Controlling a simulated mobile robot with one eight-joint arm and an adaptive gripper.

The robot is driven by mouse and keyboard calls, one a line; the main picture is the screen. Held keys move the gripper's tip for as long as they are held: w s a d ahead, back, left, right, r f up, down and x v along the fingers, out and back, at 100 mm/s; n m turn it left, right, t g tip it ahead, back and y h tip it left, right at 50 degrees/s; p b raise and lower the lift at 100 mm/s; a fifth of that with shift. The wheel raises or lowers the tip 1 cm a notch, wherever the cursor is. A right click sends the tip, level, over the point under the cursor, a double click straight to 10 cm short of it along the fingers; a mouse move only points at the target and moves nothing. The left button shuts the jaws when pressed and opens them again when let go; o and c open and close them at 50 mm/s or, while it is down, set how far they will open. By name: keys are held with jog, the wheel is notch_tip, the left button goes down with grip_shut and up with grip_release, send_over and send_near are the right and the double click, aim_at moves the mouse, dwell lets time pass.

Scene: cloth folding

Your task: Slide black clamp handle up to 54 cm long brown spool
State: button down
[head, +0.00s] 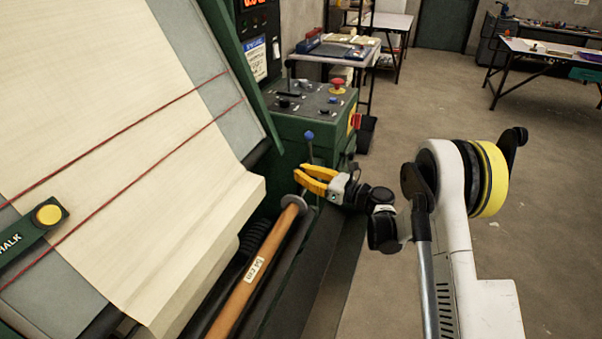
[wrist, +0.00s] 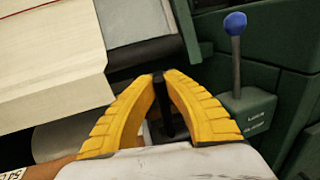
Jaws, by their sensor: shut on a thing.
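My gripper (head: 304,180) has yellow fingers and is at the right end of the brown spool (head: 250,272), above the machine's front edge. In the wrist view, its fingertips (wrist: 165,78) are shut on the upright black clamp handle (wrist: 163,108). The handle's lower end is hidden by the wrist. The spool has a pale label, partly readable as 54 in the wrist view, and a grey disc (head: 294,203) at its near-gripper end. I cannot tell whether the clamp touches the spool.
A lever with a blue knob (wrist: 236,23) stands right of my fingers. A green control box (head: 318,110) with a red button stands behind. Cream cloth (head: 120,130) lies on the sloped board to the left, crossed by red cords. Open floor lies to the right.

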jog(key=c, duration=1.4)
grip_release()
jog(key=shift+s+a, duration=0.1)
jog(key=shift+a, duration=0.05)
jog(key=v, duration=1.2)
jog(key=shift+f, duration=0.1)
